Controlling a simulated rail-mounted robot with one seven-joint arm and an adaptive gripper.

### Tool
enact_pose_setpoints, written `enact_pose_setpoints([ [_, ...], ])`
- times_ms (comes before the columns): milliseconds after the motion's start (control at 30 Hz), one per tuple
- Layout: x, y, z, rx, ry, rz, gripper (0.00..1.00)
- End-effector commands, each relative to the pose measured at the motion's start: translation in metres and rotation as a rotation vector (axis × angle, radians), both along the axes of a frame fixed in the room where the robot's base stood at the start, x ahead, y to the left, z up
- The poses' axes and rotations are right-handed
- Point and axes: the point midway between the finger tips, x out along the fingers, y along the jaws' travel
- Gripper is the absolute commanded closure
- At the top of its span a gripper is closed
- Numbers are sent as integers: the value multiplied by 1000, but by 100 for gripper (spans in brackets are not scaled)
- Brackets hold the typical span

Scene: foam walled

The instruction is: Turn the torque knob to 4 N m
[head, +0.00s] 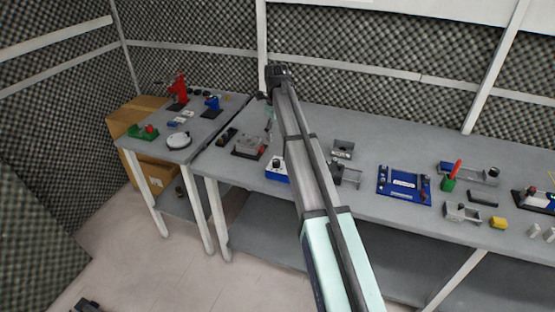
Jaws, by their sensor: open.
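I cannot make out which item carries the torque knob; no scale or 4 N m mark is readable. A grey device on a dark red base (249,146) sits at the left end of the long bench, and a blue and white box (276,171) sits to its right, partly hidden by my arm. My arm reaches across the bench, and its far end bends down near the grey device. My gripper (269,137) is small and indistinct there, open, with nothing visible in it. I cannot tell whether it touches the device.
A side table (207,134) at left holds a red device (179,89), a round white dial (178,141) and a green tray (144,132). To the right of my arm are grey fixtures (343,149), a blue frame (404,186) and a green and red tool (451,177). Foam walls stand behind.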

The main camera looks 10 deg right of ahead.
Motion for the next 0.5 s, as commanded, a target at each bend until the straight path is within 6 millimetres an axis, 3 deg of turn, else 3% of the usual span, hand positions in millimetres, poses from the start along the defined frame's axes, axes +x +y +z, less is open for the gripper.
enact_pose_setpoints([
  [500, -1, 0, -99, 1, 3, 2, 40],
])
